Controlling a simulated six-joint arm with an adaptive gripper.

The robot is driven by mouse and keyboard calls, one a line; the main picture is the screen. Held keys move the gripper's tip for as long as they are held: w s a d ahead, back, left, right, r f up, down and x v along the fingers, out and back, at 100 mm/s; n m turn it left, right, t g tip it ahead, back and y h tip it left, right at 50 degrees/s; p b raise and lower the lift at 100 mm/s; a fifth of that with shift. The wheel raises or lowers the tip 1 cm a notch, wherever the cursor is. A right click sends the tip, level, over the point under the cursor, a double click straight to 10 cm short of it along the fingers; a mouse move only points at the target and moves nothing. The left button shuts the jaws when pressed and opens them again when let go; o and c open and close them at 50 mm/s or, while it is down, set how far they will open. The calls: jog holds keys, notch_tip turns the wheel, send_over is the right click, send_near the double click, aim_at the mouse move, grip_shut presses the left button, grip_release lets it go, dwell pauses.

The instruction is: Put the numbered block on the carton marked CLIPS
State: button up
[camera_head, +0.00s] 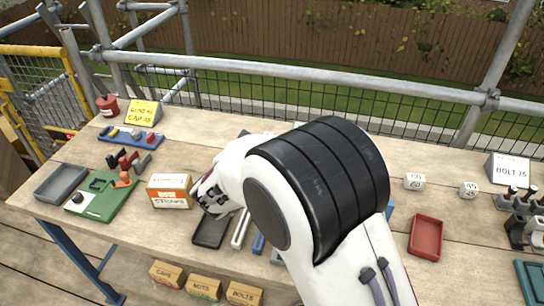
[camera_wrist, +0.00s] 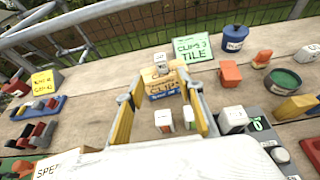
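The carton marked CLIPS (camera_wrist: 163,88) stands on the table ahead of my gripper in the wrist view. It is tan with a blue band low on its front. A white block (camera_wrist: 160,57) shows at its top edge; its marking is too small to read, and I cannot tell whether it rests on the carton or stands behind it. My gripper (camera_wrist: 164,100) is open, its yellow-padded fingers wide apart, with nothing visibly gripped. In the head view my arm hides the CLIPS carton. White numbered blocks (camera_head: 414,181) and (camera_head: 468,189) stand to the right of my arm there.
Two small white-topped pieces (camera_wrist: 163,120) and (camera_wrist: 189,118) show between the fingers. A carton marked STICKERS (camera_head: 170,191) stands left of my gripper. A dark tray (camera_head: 211,231) lies below it, and a red tray (camera_head: 426,236) lies at right. A green sign (camera_wrist: 194,48) stands behind the CLIPS carton.

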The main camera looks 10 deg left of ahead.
jog(key=d+r+n+g+y, duration=0.1)
jog(key=d+r+n+y, duration=0.4)
jog(key=r+n, duration=0.45)
jog(key=s+d+r+n+g, duration=0.2)
jog(key=s+d+r+n, duration=0.4)
jog(key=d+n, duration=0.3)
jog(key=s+d+f+n+g+h, duration=0.2)
jog(key=s+d+n, duration=0.6)
jog(key=s+d, duration=0.4)
jog(key=s+d+f+n+g+h, duration=0.3)
jog(key=s+d+n, duration=0.6)
jog(key=s, duration=0.7)
jog(key=d, duration=0.3)
jog(key=shift+s+f, duration=0.15)
jog(key=shift+s, duration=0.25)
